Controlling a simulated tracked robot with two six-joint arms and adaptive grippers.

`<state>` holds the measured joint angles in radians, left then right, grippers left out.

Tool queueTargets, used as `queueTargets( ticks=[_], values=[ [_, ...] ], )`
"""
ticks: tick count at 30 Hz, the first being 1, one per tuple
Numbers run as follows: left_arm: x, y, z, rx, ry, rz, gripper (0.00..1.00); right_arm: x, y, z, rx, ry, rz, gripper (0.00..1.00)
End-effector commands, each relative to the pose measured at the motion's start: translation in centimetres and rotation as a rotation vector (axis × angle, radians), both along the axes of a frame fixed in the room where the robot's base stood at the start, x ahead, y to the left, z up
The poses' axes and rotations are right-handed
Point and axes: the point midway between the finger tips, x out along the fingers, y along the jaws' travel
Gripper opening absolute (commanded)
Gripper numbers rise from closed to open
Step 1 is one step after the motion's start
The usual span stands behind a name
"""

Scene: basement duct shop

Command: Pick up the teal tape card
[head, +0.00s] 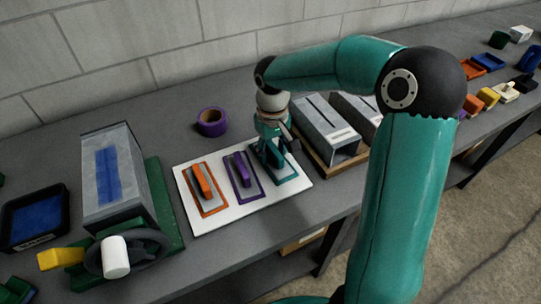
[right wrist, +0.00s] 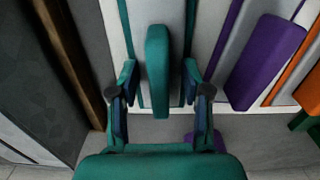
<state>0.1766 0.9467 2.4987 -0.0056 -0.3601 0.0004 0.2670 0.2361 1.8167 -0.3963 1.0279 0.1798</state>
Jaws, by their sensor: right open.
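The teal tape card (head: 289,178) lies at the right end of a white board, beside a purple card (head: 243,177) and an orange card (head: 206,190). My right gripper (head: 275,152) is over the teal card and partly hides it. In the right wrist view, the teal card's raised grip (right wrist: 158,70) stands between the two open fingers (right wrist: 158,92), with a gap showing on each side. I cannot tell how far the fingertips are above the board. My left gripper is not in view.
The white board (head: 222,220) lies on a grey bench. A purple tape roll (head: 211,122) stands behind it. Grey metal boxes (head: 325,127) on a wooden tray are close on the right. A grey duct piece with a blue strip (head: 112,182) is on the left.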

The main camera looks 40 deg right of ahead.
Motion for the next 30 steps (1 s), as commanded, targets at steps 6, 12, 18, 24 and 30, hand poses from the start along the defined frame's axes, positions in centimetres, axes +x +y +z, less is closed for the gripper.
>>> queueTargets(
  ticks=[6, 12, 18, 24, 30],
  values=[
    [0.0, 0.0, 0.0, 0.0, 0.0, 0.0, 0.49, 0.0, 0.0, 0.0, 0.0, 0.001, 0.0, 0.25],
    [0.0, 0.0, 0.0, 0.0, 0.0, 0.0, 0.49, 0.0, 0.0, -0.1, 0.001, 0.003, 0.001, 0.0],
    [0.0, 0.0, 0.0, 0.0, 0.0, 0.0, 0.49, 0.0, 0.1, -0.1, 0.001, 0.004, 0.001, 0.0],
    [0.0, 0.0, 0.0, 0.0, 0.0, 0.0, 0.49, 0.0, 0.1, 0.2, 0.001, 0.005, 0.001, 0.0],
    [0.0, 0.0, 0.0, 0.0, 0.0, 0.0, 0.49, 0.1, 0.1, 1.9, -0.001, 0.001, 0.001, 0.0]
  ],
)
